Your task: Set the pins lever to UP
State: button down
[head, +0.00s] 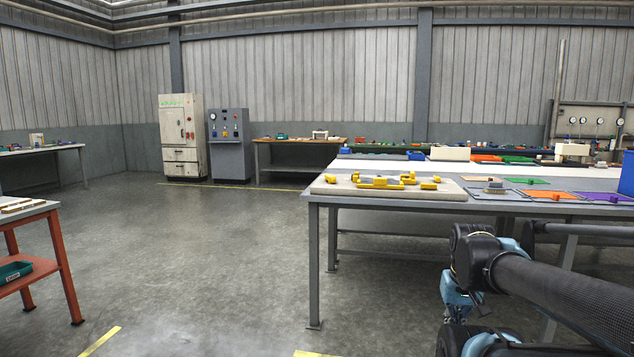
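I cannot make out a lever marked for pins in the head view. A tall beige cabinet (182,137) with a green display and a small dark handle-like part stands against the back wall. Beside it on the right is a grey control cabinet (230,147) with coloured buttons and dials; any lever on either is too small to tell. My arm comes in at the lower right beside the grey table, far from both cabinets. I cannot make out my gripper's fingers.
A grey table (318,199) at the right bears a board (330,187) with yellow parts and coloured plates. An orange-legged table (62,250) stands at the left. A wooden bench (275,140) is right of the grey cabinet. The floor (190,240) between is clear.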

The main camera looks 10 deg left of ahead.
aim_at(331, 180)
jog(key=k, duration=0.75)
jog(key=u, duration=0.6)
jog(key=i, duration=2.3)
jog(key=z, duration=0.55)
